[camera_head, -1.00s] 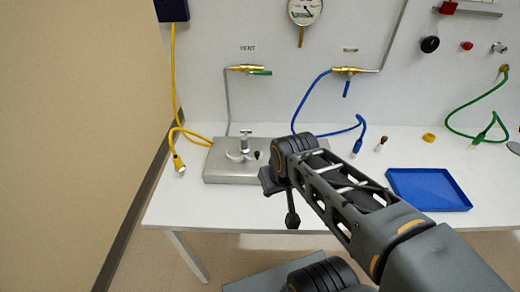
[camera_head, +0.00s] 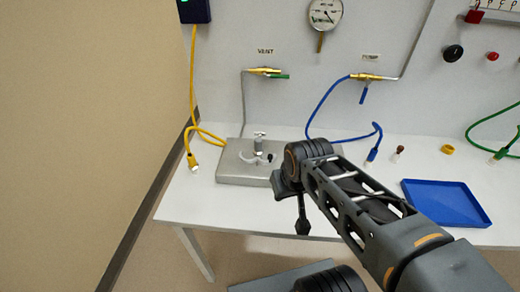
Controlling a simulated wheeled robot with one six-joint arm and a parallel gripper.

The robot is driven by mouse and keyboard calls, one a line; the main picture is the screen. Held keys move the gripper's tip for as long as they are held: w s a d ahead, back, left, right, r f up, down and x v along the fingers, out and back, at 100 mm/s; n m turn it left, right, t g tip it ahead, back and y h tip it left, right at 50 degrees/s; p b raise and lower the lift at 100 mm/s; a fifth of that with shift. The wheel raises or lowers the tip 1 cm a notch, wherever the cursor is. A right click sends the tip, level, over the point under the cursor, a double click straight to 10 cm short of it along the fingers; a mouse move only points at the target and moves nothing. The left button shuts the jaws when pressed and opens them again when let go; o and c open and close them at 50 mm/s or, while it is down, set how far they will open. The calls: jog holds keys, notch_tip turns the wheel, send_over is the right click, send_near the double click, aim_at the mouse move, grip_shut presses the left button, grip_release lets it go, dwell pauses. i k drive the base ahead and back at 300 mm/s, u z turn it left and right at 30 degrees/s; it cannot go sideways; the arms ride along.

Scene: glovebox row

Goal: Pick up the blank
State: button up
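I cannot tell which item is the blank. Candidates are a small dark piece (camera_head: 273,156) on the grey metal block (camera_head: 240,174), a small brown-topped piece (camera_head: 398,152) and a yellow ring (camera_head: 447,149) on the white table. The metal block also carries a silver clamp-like fitting (camera_head: 259,144). My gripper (camera_head: 303,228) hangs at the end of my arm, in front of the block's right side and apart from these pieces in the picture. It is seen small and dark, so its fingers cannot be made out. My arm hides part of the table behind it.
A blue tray (camera_head: 446,203) lies empty at the table's right. Yellow (camera_head: 194,90), blue (camera_head: 325,103) and green (camera_head: 485,118) hoses hang onto the white table (camera_head: 200,207). A gauge (camera_head: 325,12) and valves are on the back wall. The table's left front is clear.

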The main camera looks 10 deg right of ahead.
aim_at(258, 151)
jog(key=u, duration=0.05)
jog(key=k, duration=0.5)
jog(key=u, duration=1.5)
jog(key=i, duration=0.95)
jog(key=z, duration=1.85)
